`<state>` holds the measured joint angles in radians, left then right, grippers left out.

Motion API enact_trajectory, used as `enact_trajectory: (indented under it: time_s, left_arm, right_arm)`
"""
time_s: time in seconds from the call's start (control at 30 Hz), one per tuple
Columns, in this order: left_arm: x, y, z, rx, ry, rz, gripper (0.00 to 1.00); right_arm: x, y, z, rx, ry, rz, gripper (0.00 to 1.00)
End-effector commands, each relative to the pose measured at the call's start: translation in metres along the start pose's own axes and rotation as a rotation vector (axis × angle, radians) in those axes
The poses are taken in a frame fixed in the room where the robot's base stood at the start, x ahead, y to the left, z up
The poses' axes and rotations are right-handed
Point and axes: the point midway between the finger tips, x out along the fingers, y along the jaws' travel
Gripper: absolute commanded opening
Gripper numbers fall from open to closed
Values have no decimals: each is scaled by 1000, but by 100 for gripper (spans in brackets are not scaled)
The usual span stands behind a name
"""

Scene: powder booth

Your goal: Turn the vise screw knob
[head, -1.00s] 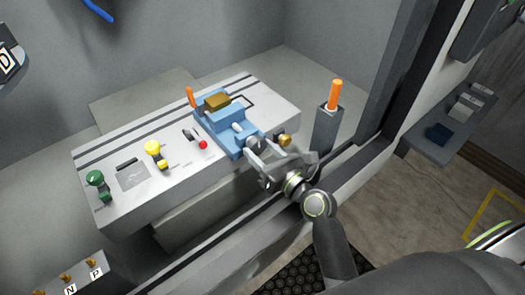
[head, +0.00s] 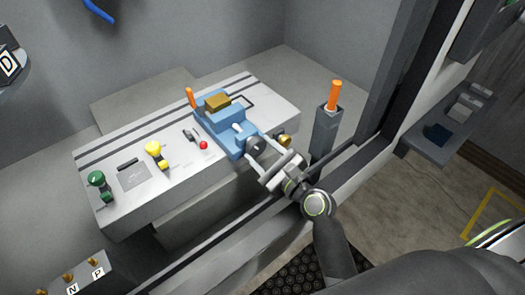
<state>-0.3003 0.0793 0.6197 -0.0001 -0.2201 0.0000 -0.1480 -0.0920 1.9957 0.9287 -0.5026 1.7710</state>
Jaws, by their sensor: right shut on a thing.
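The blue vise (head: 232,128) stands on the light grey slotted table and has a brass-coloured block (head: 217,102) between its jaws. Its dark round screw knob (head: 256,145) is at the vise's near right end. My right gripper (head: 259,155) reaches in from the lower right and is shut on the knob, with its fingers on either side of it. The fingers hide part of the knob's edge. My left gripper is not in view.
The table (head: 110,213) also carries a green knob (head: 97,182), a yellow knob (head: 154,150) and a red button (head: 204,145). A brass knob (head: 285,140) lies close to my right gripper. A grey post (head: 324,133) with an orange handle (head: 334,93) stands to the right.

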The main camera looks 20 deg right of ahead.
Motion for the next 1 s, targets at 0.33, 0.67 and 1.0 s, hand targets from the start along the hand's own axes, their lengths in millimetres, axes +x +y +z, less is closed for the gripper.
enact_trajectory:
  time_s: [0.33, 0.67, 1.0]
  left_arm:
    - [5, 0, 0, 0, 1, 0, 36]
    - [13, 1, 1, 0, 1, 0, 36]
    - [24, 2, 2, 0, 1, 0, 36]
  right_arm:
    - [0, 0, -1, -330, 0, 0, 27]
    - [0, 0, -1, -644, 0, 0, 27]
    - [0, 0, -2, -967, 0, 0, 27]
